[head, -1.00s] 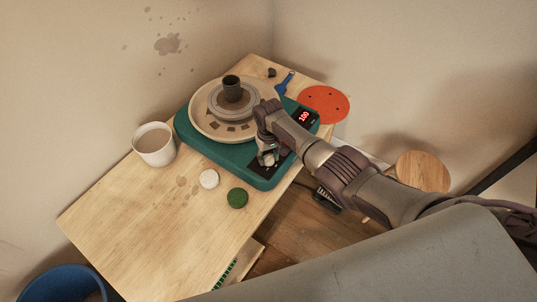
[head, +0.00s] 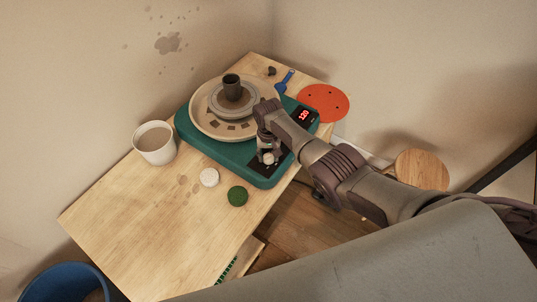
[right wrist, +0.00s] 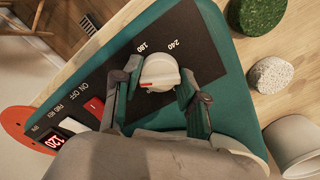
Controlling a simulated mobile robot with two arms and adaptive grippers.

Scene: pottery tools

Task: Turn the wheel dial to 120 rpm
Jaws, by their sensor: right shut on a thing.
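The pottery wheel (head: 228,156) is a green base with a round tray and a dark pot (head: 232,86) on top. Its red display (head: 304,115) reads 120, and the display also shows in the right wrist view (right wrist: 50,140). The white dial (right wrist: 160,70) has a red mark and sits on a black panel with 180 and 240 printed near it. My right gripper (right wrist: 158,84) is shut on the dial, one finger on each side; in the head view the gripper (head: 267,154) is over the panel's front. My left gripper is not in view.
A white mug (head: 154,145) stands left of the wheel. A white sponge-like disc (head: 209,177) and a green one (head: 237,196) lie in front. An orange disc (head: 325,103) and a blue tool (head: 284,82) lie behind. The table's front left is clear.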

